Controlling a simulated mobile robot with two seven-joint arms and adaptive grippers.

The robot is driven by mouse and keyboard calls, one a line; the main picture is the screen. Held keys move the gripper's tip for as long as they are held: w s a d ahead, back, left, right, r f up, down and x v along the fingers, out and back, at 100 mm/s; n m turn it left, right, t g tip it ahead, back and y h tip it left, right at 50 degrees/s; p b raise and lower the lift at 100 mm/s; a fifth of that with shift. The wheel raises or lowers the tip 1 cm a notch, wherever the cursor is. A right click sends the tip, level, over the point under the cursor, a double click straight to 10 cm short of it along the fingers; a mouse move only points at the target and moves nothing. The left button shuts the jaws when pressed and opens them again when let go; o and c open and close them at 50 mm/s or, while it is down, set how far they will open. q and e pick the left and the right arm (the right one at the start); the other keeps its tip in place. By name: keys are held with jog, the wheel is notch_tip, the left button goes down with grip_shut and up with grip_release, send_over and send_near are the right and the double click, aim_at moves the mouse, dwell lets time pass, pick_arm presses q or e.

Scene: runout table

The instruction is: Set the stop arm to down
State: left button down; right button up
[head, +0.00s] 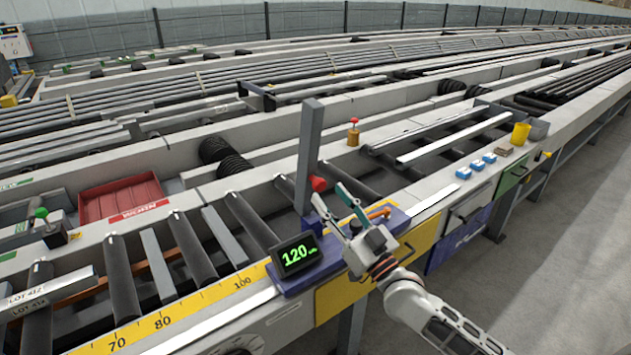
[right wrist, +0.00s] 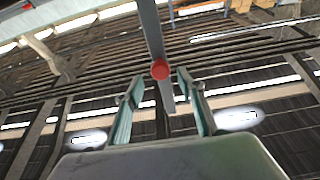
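The stop arm (head: 308,150) is a grey bar standing upright over the rollers, with a red knob (head: 318,184) low on its near side. My right gripper (head: 329,194) is open, its two fingers pointing at the knob from the near right. In the right wrist view, the red knob (right wrist: 160,69) shows at the fingertips, between the open fingers (right wrist: 160,77), with the grey bar (right wrist: 150,28) behind it. I cannot tell whether the fingers touch the knob. My left gripper is not in view.
A display reading 120 (head: 298,254) stands on a blue base just left of my right gripper. A yellow scale (head: 165,318) runs along the front edge. A red tray (head: 122,198) sits at left. A yellow cup (head: 521,134) and small blue boxes (head: 477,165) stand at right.

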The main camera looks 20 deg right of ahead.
aim_at(322, 187)
jog(key=shift+x, duration=2.75)
jog(key=shift+a, duration=0.1)
grip_shut()
